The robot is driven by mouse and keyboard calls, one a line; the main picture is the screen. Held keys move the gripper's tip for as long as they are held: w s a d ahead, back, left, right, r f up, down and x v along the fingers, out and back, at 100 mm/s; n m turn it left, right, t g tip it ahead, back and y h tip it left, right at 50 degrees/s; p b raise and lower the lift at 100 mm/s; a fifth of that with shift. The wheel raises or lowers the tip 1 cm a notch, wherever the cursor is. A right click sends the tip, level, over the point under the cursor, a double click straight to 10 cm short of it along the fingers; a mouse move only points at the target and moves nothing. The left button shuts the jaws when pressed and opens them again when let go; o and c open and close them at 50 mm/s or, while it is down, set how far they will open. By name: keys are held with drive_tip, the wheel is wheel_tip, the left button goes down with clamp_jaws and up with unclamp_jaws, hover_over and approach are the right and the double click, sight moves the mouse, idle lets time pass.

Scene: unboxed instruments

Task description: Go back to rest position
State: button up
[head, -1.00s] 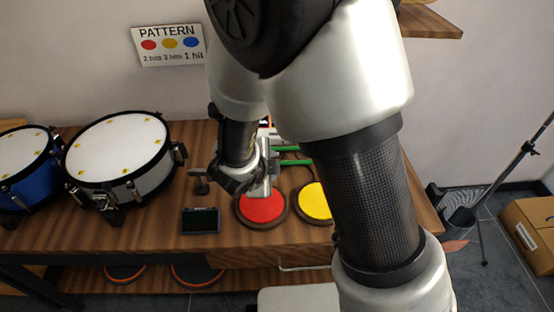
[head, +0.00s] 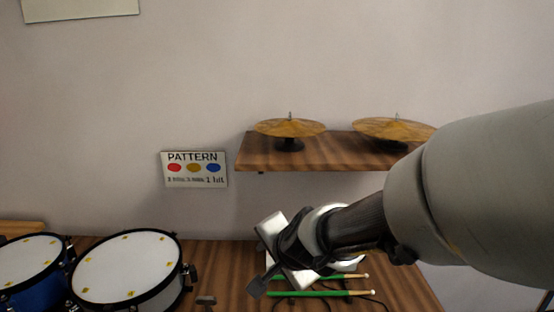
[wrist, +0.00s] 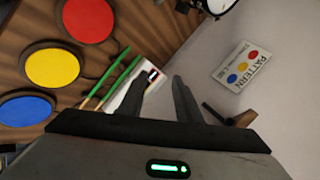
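My gripper (wrist: 160,83) is open and empty in the wrist view, its two dark fingers apart with wall and table edge behind them. In the head view my gripper (head: 258,284) hangs over the back part of the wooden table, and its fingertips are hard to make out there. The red pad (wrist: 88,19), yellow pad (wrist: 53,67) and blue pad (wrist: 25,109) lie on the table in the wrist view. Two green drumsticks (head: 315,293) lie near a white device (wrist: 152,72), partly hidden behind one finger.
A wooden shelf (head: 308,155) with two cymbals on stands juts from the wall at the right. A pattern sign (head: 194,169) hangs on the wall. Two drums (head: 126,270) stand at the left of the table. The wall area between sign and shelf is bare.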

drive_tip(key=s+d+r+n+g+h, duration=0.1)
drive_tip(key=s+d+r+n+h, duration=0.15)
drive_tip(key=s+d+n, duration=0.45)
drive_tip(key=s+d+r+n+g+h, duration=0.1)
drive_tip(key=s+d+r+n+g, duration=0.2)
drive_tip(key=s+d, duration=0.65)
wheel_tip(320, 180, up, 18)
drive_tip(key=s+a+t+p, duration=0.1)
drive_tip(key=p, duration=1.5)
drive_tip(key=shift+s+f, duration=0.15)
drive_tip(key=shift+s, duration=0.25)
drive_tip(key=shift+a, duration=0.1)
